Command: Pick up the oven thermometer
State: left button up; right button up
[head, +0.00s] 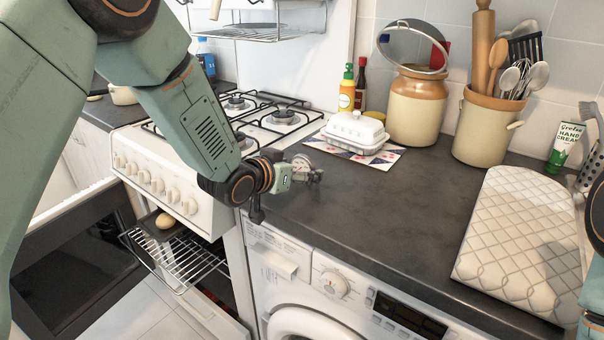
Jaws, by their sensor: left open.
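My left gripper (308,175) is open just above the front of the dark worktop, to the right of the hob. A small round pale disc, which looks like the oven thermometer (302,161), shows right at its fingers, partly hidden by them. I cannot tell whether the fingers touch it. Its dial face is too small to read. My right gripper does not show; only parts of my right arm are at the right edge.
A white butter dish (355,132) stands on a patterned mat behind the left gripper. A lidded jar (417,105) and a utensil crock (481,125) stand farther back. A quilted mitt (520,240) lies at right. The oven door (75,265) hangs open. The middle worktop is clear.

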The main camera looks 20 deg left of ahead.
pick_arm(q)
jog(key=shift+s+d+r, duration=0.25)
jog(key=shift+d+r, duration=0.1)
jog(key=shift+d, duration=0.1)
jog(key=shift+c, duration=1.1)
jog(key=shift+w+a+f, duration=0.25)
jog(key=shift+a+f, duration=0.05)
jog(key=shift+a, duration=0.15)
jog(key=c, duration=0.3)
jog(key=shift+c, duration=0.7)
jog(key=shift+s+d+r, duration=0.15)
jog(key=shift+d+r, duration=0.1)
jog(key=shift+d, duration=0.15)
jog(key=c, duration=0.5)
jog(key=shift+a+f, duration=0.1)
jog(key=shift+a, duration=0.2)
jog(key=shift+c, duration=0.8)
